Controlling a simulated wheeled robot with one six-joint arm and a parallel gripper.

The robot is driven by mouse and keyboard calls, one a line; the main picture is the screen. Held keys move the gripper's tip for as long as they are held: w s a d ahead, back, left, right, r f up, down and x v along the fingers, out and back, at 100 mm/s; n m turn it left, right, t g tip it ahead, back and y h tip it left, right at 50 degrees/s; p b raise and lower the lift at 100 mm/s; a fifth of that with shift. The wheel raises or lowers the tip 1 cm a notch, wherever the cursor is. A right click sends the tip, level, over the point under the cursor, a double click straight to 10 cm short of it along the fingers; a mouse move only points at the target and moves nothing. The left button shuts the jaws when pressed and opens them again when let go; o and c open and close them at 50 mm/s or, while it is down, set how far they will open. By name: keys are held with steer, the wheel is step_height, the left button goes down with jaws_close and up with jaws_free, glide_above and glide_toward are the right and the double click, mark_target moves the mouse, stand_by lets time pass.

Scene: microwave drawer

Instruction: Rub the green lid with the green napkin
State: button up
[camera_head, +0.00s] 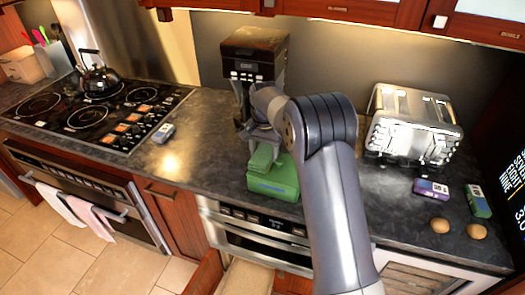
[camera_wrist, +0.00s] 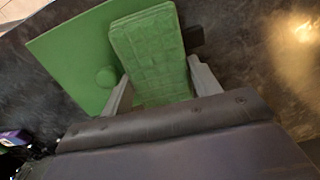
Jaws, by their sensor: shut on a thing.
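My gripper (camera_wrist: 158,72) is shut on the green napkin (camera_wrist: 147,45), a folded, textured green cloth held between its two fingers. The green lid (camera_wrist: 72,48) is a flat green surface with a round knob, beneath and to the left of the napkin in the wrist view. In the head view the lid (camera_head: 284,171) tops a green box on the counter in front of the coffee maker. The napkin (camera_head: 263,158) is over the box's left part, just below my gripper (camera_head: 262,143). The napkin covers part of the lid. I cannot tell whether they touch.
A coffee maker (camera_head: 253,60) stands close behind my gripper. A toaster (camera_head: 413,125) is to the right, with small boxes and two round brown items near the counter's front edge. A stove (camera_head: 95,108) with a kettle (camera_head: 98,75) is left. The counter (camera_head: 205,130) between stove and box is mostly clear.

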steer(key=a+p, duration=0.1)
steer(key=a, duration=0.1)
steer(key=w+a, duration=0.1)
steer(key=shift+w+a+p, duration=0.15)
steer(key=shift+a+p, duration=0.2)
steer(key=shift+r+p, duration=0.3)
steer(key=shift+r, duration=2.65)
steer(key=shift+r, duration=0.15)
step_height(320, 180, up, 3)
steer(key=shift+f, duration=0.15)
